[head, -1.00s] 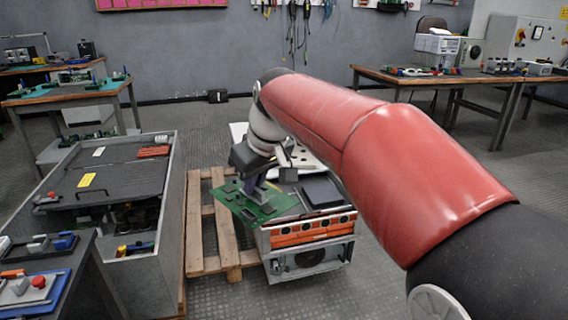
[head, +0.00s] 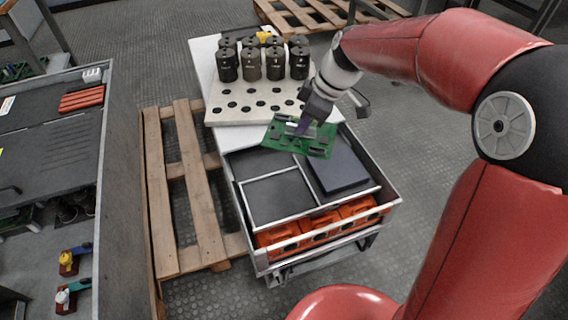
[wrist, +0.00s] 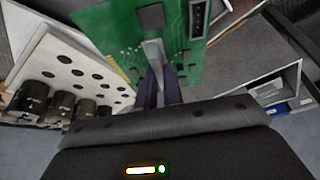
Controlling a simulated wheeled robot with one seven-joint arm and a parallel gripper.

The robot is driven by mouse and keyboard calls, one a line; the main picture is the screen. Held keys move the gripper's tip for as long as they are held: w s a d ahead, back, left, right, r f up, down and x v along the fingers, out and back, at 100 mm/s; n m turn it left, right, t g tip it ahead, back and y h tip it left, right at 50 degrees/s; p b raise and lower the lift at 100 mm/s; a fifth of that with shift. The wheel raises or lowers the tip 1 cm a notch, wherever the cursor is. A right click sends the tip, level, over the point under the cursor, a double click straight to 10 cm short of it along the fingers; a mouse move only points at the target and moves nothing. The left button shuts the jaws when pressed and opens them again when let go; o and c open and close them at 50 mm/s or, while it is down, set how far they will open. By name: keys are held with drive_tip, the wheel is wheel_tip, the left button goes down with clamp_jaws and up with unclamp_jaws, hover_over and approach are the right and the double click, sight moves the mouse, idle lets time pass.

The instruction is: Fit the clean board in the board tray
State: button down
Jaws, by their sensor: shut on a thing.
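A green circuit board (head: 280,140) with dark parts is held in my gripper (head: 306,122). It is raised and looks roughly level, above the rear of the cart in the head view. In the wrist view the board (wrist: 118,32) extends ahead of the fingers (wrist: 158,88), which are shut on a pale part of it. A metal-framed recess (head: 278,192), which looks like the board tray, sits at the cart's front left. Its dark floor looks empty. The board is behind and above it, apart from it.
A dark flat slab (head: 338,168) lies right of the recess. Behind is a white holed plate (head: 240,112) with several black cylinders (head: 252,64). Orange units (head: 318,228) sit below the cart's front rim. A wooden pallet (head: 178,190) and grey bench (head: 122,190) stand left.

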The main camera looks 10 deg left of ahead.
drive_tip(key=shift+s+a+f+n+g+h+b, duration=0.15)
drive_tip(key=shift+s+a+f+n+g+b, duration=0.55)
drive_tip(key=shift+f, duration=2.15)
drive_tip(key=shift+s+a+f+n+g+h+b, duration=0.2)
drive_tip(key=shift+s+a+f+n+b, duration=0.55)
drive_tip(key=shift+s+f+n+b, duration=1.4)
drive_tip(key=shift+a+f+n+g+h+p, duration=0.1)
drive_tip(key=shift+a+f+n+g, duration=0.55)
drive_tip(key=shift+f, duration=2.85)
drive_tip(key=shift+f+t+b, duration=0.25)
drive_tip(key=shift+f+b, duration=0.25)
drive_tip(key=shift+f, duration=0.15)
drive_tip(key=c, duration=1.5)
unclamp_jaws()
drive_tip(key=shift+o, duration=0.2)
